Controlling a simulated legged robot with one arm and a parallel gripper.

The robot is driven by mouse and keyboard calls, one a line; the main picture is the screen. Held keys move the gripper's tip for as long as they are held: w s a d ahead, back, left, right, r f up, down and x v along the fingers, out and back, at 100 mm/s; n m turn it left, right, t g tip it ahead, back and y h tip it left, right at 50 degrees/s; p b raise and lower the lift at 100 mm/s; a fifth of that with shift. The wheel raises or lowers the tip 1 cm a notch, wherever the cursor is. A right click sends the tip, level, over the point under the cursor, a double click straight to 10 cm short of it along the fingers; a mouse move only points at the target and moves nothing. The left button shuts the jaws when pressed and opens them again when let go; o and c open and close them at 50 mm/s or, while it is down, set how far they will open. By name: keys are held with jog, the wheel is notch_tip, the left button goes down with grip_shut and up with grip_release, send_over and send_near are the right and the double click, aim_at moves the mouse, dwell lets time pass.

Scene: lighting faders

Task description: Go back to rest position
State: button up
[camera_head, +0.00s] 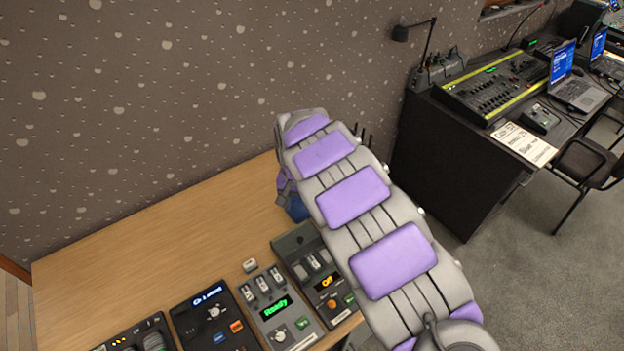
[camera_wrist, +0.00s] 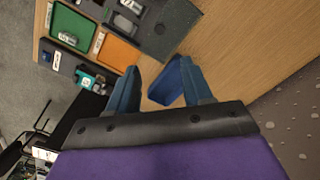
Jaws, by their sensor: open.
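My gripper (camera_wrist: 158,70) is open over the wooden table (camera_head: 150,240), with two dark blue fingers apart. A blue piece (camera_wrist: 168,84) shows between the fingers in the wrist view; I cannot tell whether it touches them. A blue patch (camera_head: 298,207) also shows under my arm in the head view. My purple and grey arm (camera_head: 355,195) reaches across the table's right side and hides the gripper there. Control boxes line the near edge: a grey one reading "Ready" (camera_head: 281,312), a dark one reading "Off" (camera_head: 312,270) and a black one (camera_head: 215,322).
A small light block (camera_head: 250,266) lies behind the "Ready" box. The speckled wall (camera_head: 150,90) borders the table's back. A black desk (camera_head: 450,160) with a mixing console (camera_head: 490,90) and laptops stands at the right, beside a chair (camera_head: 590,165). The table's left part is bare.

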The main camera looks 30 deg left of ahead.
jog(key=w+d+r+m, duration=0.1)
jog(key=d+r, duration=0.3)
jog(key=d, duration=0.4)
jog(key=d+r+m+h, duration=0.1)
jog(key=d+r, duration=0.3)
jog(key=d, duration=0.3)
jog(key=w+d+r+m, duration=0.1)
jog(key=d+r, duration=0.3)
jog(key=d, duration=0.4)
jog(key=s+d+r+m, duration=0.1)
jog(key=s+d+r, duration=0.4)
jog(key=s+d, duration=0.6)
jog(key=s+d+g, duration=0.1)
jog(key=s+d, duration=0.3)
jog(key=s, duration=0.5)
jog(key=s+d+y, duration=0.1)
jog(key=s+d, duration=0.4)
jog(key=s, duration=0.5)
jog(key=shift+s+d+f+g, duration=0.15)
jog(key=shift+s+f+g, duration=0.1)
jog(key=shift+f+g, duration=0.2)
